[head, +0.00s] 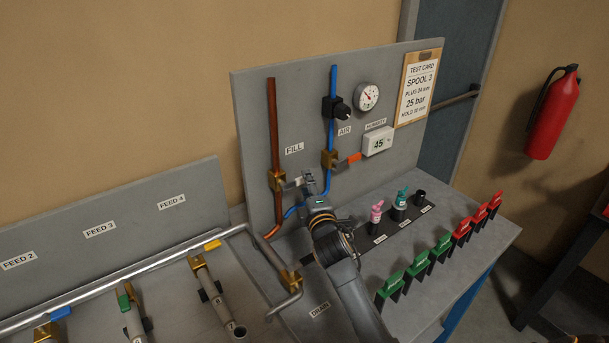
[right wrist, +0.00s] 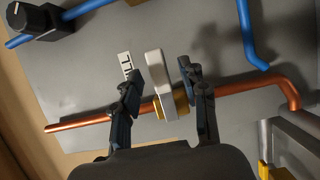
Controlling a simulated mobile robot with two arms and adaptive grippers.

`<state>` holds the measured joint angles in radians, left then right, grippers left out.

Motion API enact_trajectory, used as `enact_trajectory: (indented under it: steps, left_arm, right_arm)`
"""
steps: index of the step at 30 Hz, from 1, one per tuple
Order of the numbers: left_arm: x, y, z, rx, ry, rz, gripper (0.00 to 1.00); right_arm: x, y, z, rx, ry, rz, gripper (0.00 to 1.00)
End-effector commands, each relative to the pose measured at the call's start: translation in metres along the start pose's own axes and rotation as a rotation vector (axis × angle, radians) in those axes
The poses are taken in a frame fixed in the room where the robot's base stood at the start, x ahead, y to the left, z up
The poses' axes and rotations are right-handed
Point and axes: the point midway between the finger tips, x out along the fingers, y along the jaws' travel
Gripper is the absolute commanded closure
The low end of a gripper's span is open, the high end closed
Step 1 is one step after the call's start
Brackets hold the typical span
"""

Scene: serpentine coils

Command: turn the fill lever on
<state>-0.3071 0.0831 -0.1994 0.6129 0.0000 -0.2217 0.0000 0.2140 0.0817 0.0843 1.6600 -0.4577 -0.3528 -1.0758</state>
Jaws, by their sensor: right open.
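The FILL valve (head: 277,181) is a brass body on the vertical copper pipe (head: 273,125), below the FILL label (head: 294,149). Its pale grey lever (right wrist: 162,84) points crosswise to the pipe, and the brass body (right wrist: 181,104) shows behind it in the right wrist view. My right gripper (head: 303,183) is in front of the panel at the lever. In the right wrist view the gripper (right wrist: 158,85) is open, with one finger on each side of the lever and a gap visible on both sides. In the head view the gripper partly hides the lever. My left gripper is not in view.
Right of the copper pipe, a blue AIR pipe (head: 332,100) carries a brass valve with an orange lever (head: 348,160) and a black knob (head: 338,109). A gauge (head: 367,96) and a humidity display (head: 378,142) are beside it. Green clips (head: 418,265) and red clips (head: 478,217) line the bench.

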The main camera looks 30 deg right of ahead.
Motion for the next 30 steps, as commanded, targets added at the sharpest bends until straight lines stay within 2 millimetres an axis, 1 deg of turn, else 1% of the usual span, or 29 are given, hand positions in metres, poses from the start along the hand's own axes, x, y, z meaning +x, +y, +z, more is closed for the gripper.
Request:
enact_trajectory:
  steps: [1,3,6,12,19,25,26,30]
  left_arm:
    - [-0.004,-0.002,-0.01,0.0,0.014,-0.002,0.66]
    - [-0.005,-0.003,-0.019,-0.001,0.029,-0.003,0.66]
    - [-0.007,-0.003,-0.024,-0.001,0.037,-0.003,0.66]
    - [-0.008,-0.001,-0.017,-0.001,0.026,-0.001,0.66]
    - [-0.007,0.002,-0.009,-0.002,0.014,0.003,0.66]
    - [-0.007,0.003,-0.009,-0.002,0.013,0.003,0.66]
    - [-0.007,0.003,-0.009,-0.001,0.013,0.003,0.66]
    - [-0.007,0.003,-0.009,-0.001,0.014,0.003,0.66]
  right_arm:
    - [0.009,0.002,0.0,0.002,-0.001,-0.001,0.57]
    - [0.018,0.002,0.0,0.001,-0.001,0.0,0.57]
    - [0.027,0.001,0.0,0.001,0.0,0.0,0.57]
    - [0.034,0.0,0.0,0.001,0.0,-0.001,0.57]
    - [0.034,0.0,0.0,0.001,0.0,0.0,0.57]
    - [0.034,0.0,0.0,0.001,0.0,-0.001,0.97]
    - [0.034,0.0,0.0,0.001,0.0,-0.001,1.0]
    - [0.034,0.0,0.0,0.001,0.0,-0.001,1.0]
